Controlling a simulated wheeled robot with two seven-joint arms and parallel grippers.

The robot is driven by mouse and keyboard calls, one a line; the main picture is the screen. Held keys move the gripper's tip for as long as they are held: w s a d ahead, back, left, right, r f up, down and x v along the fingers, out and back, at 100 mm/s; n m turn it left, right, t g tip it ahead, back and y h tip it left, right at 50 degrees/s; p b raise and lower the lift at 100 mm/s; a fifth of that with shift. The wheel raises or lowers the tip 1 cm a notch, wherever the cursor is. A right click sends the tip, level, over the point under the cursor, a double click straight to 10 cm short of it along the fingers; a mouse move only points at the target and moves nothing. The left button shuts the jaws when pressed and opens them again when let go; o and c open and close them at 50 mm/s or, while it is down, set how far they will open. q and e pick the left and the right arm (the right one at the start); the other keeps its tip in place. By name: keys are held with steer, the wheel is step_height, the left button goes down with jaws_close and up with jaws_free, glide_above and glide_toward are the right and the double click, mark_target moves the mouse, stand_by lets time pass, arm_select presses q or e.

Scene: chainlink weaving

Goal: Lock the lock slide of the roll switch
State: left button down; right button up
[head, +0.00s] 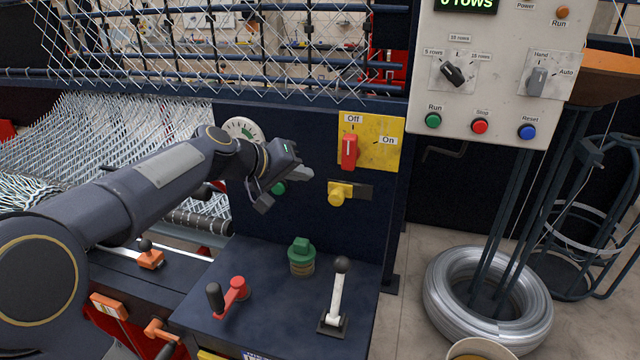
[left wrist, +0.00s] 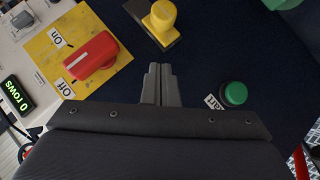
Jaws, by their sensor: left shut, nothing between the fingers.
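The roll switch's red handle (head: 349,152) stands upright on a yellow plate (head: 382,150) and points at the Off label. Below it, the yellow lock slide knob (head: 340,193) sits at the left part of a short dark slide plate (head: 364,191). In the left wrist view, the red handle (left wrist: 90,55) is at upper left and the yellow knob (left wrist: 160,20) is ahead of the fingertips. My left gripper (head: 303,174) is shut and empty, left of the knob and apart from it. My right gripper is not in view.
A green button (head: 278,188) sits behind and below my left gripper. Below stands a console with a green knob (head: 301,258), a red crank (head: 235,292) and a black-topped lever (head: 338,295). The control box (head: 490,80) hangs at upper right.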

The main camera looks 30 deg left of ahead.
mark_target(342, 191)
arm_select(q)
steer(key=shift+w+d+f, duration=0.6)
steer(key=shift+d+f, duration=0.2)
steer(key=shift+f, duration=0.15)
steer(key=shift+w+d+f, duration=0.6)
steer(key=shift+d+f, duration=0.2)
steer(key=shift+f, duration=0.1)
steer(key=d, duration=0.2)
steer(key=w+d+p, duration=0.1)
steer(key=d, duration=0.1)
steer(key=shift+d, duration=0.3)
